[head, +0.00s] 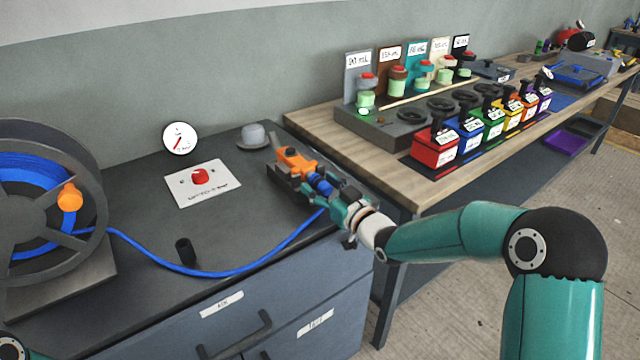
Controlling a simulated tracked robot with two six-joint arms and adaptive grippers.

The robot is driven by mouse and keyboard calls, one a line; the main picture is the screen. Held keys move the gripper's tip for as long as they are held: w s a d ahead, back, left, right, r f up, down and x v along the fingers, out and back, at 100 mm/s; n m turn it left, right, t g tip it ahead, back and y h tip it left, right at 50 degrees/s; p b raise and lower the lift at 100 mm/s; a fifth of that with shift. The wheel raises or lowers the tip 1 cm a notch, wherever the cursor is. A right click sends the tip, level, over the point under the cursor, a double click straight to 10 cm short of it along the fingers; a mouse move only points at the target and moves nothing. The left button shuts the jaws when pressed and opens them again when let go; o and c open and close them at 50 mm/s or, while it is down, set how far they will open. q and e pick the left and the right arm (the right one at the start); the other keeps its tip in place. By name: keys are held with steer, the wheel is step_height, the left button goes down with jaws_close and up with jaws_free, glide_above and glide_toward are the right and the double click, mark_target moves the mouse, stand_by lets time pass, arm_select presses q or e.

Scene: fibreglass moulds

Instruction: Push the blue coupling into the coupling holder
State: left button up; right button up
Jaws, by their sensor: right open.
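The blue coupling (319,183) is at the right end of the dark cabinet top, at the end of the blue hose. It lies in line with the coupling holder (293,160), a dark block with an orange part on top, and is close to its near right side. I cannot tell whether the coupling is inside the holder or only against it. My right gripper (328,192) is open, right at the coupling, with its fingers around or just behind it; contact is not clear. The gripper partly hides the coupling's rear end. My left gripper is not in view.
A hose reel (40,160) stands at left, its blue hose (205,272) running across the cabinet top. A red button plate (202,183), a gauge (180,138), a grey knob (253,135) and a black cylinder (185,251) are nearby. A wooden bench (405,185) stands at right.

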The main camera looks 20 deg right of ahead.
mark_target(329, 192)
steer(key=shift+b, duration=0.5)
stand_by(0.3)
jaws_close()
steer(key=shift+s+d, duration=0.1)
steer(key=shift+s, duration=0.1)
steer(key=shift+s+f, duration=0.1)
steer(key=shift+s, duration=0.05)
steer(key=shift+b+v, duration=1.25)
steer(key=shift+v, duration=1.4)
